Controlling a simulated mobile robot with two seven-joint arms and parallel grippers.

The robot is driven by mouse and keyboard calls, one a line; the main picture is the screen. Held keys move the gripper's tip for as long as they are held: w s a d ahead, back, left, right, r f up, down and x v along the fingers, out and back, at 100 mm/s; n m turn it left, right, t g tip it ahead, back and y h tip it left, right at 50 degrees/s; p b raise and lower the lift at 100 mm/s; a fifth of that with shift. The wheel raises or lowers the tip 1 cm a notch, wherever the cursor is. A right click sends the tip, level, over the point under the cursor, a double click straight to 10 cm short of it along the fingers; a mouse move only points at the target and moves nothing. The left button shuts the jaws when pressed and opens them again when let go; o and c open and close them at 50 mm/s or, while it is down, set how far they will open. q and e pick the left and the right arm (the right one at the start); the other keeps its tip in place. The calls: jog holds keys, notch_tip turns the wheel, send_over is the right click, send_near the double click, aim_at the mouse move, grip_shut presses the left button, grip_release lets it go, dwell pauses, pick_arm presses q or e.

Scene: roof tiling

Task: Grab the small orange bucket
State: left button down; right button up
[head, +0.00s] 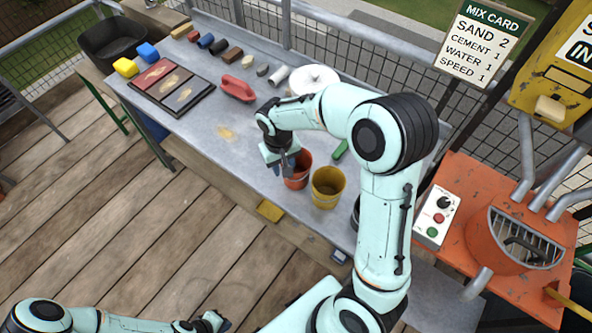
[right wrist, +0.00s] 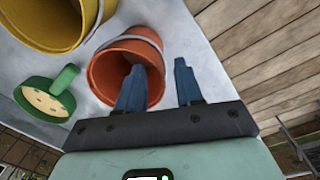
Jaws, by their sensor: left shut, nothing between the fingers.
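The small orange bucket (head: 298,172) stands on the grey workbench, left of a yellow bucket (head: 328,188). My right gripper (head: 281,163) is at its left side, partly covering it. In the right wrist view the open blue fingers (right wrist: 160,85) straddle the near rim of the orange bucket (right wrist: 115,75). One finger overlaps its mouth and the other is outside its wall. A gap shows between fingers and wall; whether either touches is unclear. The yellow bucket (right wrist: 50,20) is beside it. My left gripper (head: 214,322) is low at the bottom left, shut and empty, away from the bench.
A green round-headed tool (right wrist: 48,92) lies near the buckets. A red float (head: 238,88), a colour tray (head: 172,85) and several blocks are farther along the workbench (head: 195,125). An orange mixer (head: 500,215) stands at right. The wooden deck at left is clear.

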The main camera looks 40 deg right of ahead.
jog(key=shift+w+d+f, duration=0.15)
jog(key=shift+f, duration=1.45)
jog(key=shift+w+d+f, duration=0.1)
jog(key=shift+f, duration=1.45)
grip_shut()
